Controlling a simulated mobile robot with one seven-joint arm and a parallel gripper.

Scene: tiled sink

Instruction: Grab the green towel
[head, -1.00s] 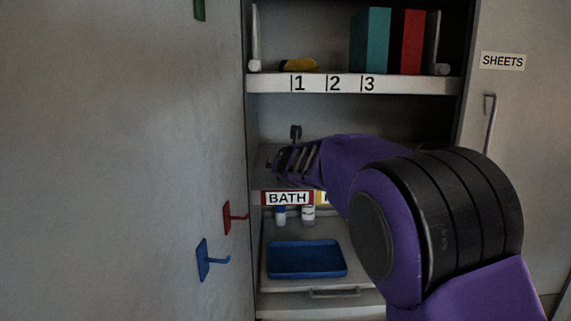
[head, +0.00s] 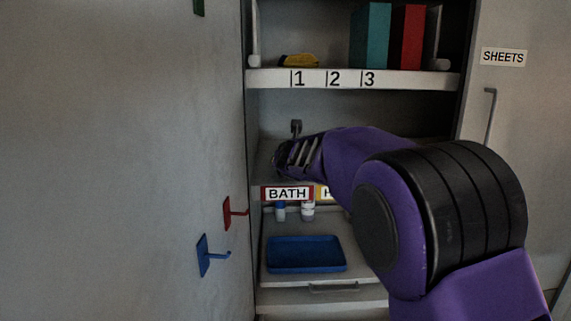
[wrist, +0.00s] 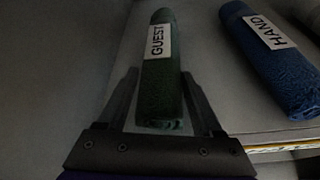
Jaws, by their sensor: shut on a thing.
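The rolled green towel (wrist: 160,95), with a white GUEST label, lies on a pale shelf surface in the wrist view. My gripper (wrist: 159,74) has one finger along each side of it and is shut on it near its close end. The far end of the towel extends beyond the fingertips. In the head view my wrist reaches into the middle shelf above the BATH label, and it hides the towel and the fingers.
A rolled blue towel (wrist: 268,58) labelled HAND lies to the right. The numbered shelf (head: 420,80) is above my wrist. A blue tray (head: 306,254) and small bottles are below. Red (head: 227,213) and blue (head: 204,256) hooks project from the left wall.

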